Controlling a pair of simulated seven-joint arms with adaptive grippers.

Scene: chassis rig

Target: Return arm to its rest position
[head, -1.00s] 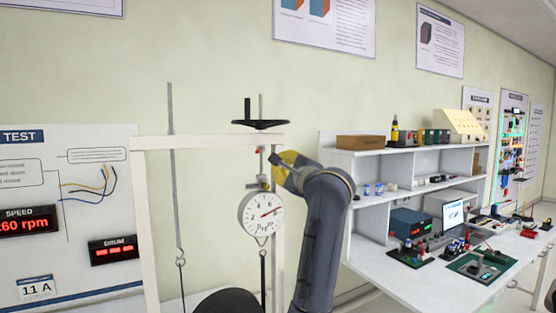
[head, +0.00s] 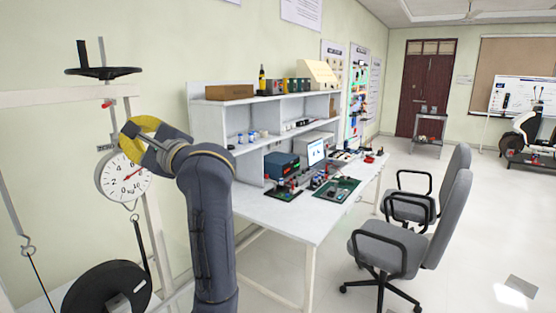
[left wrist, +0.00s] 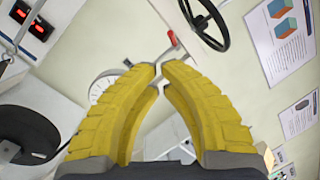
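My left gripper (head: 135,132) has yellow fingers and shows in the head view at the end of a dark grey arm, just in front of the upper right of the round white dial gauge (head: 112,188). In the left wrist view the two fingertips (left wrist: 161,68) come together with nothing visible between them. The gauge (left wrist: 97,88) is partly hidden behind the fingers there. A red-ended part (left wrist: 171,38) shows just beyond the tips. Whether the gripper touches the rig cannot be told. My right gripper is in neither view.
A black handwheel (head: 103,72) tops the pale frame (head: 40,98) above the gauge, with a black drum (head: 95,300) below. A white workbench (head: 290,225) with electronics stands right of the arm. Grey chairs (head: 395,250) stand beside it; open floor lies further right.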

